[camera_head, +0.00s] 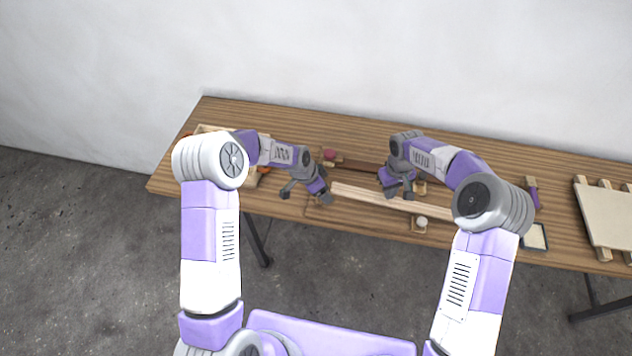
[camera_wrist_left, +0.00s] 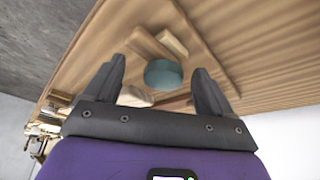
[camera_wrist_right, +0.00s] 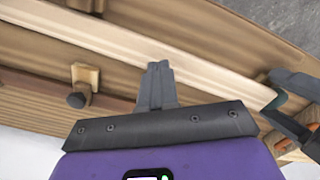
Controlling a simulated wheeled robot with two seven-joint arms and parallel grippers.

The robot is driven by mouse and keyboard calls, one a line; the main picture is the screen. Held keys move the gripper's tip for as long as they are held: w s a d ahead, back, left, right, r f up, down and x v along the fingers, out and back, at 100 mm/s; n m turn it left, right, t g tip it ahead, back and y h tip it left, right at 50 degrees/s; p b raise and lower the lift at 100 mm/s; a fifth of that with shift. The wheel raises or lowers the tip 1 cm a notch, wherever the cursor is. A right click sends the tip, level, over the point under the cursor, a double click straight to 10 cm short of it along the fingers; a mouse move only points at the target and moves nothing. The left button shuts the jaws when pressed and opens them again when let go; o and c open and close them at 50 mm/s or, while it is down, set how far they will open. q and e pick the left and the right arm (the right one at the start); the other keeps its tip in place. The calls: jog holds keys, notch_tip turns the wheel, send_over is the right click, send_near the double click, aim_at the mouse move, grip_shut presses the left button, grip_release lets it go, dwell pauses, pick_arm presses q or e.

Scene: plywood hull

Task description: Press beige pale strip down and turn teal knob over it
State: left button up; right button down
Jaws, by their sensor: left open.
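The beige pale strip (camera_head: 360,194) lies lengthwise along the bench in the head view. It also crosses the right wrist view (camera_wrist_right: 100,36). My right gripper (camera_head: 399,194) is at the strip; its fingers are together in the right wrist view (camera_wrist_right: 157,68), their tips over the strip. I cannot tell whether they touch it. The teal knob (camera_wrist_left: 163,74) shows in the left wrist view, between and beyond the spread fingers of my left gripper (camera_wrist_left: 160,78); I see no contact. In the head view my left gripper (camera_head: 306,194) is at the strip's left end and hides the knob.
A wooden block (camera_wrist_right: 86,75) with a dark knob stands beside the strip. A small block with a white ball (camera_head: 421,221) is near the front edge. A red piece (camera_head: 330,155) lies behind my left gripper. A beige slatted panel (camera_head: 606,215) is at the right end.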

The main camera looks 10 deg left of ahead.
pick_arm(q)
jog(key=shift+w+d+f, duration=0.1)
jog(key=shift+d+f, duration=0.05)
jog(key=shift+f, duration=0.25)
jog(key=shift+c, duration=0.3)
jog(key=c, duration=1)
pick_arm(e)
jog(key=shift+f, duration=0.2)
jog(key=shift+f, duration=0.55)
jog(key=shift+f, duration=0.15)
pick_arm(q)
jog(key=o, duration=1.1)
jog(key=shift+o, duration=0.2)
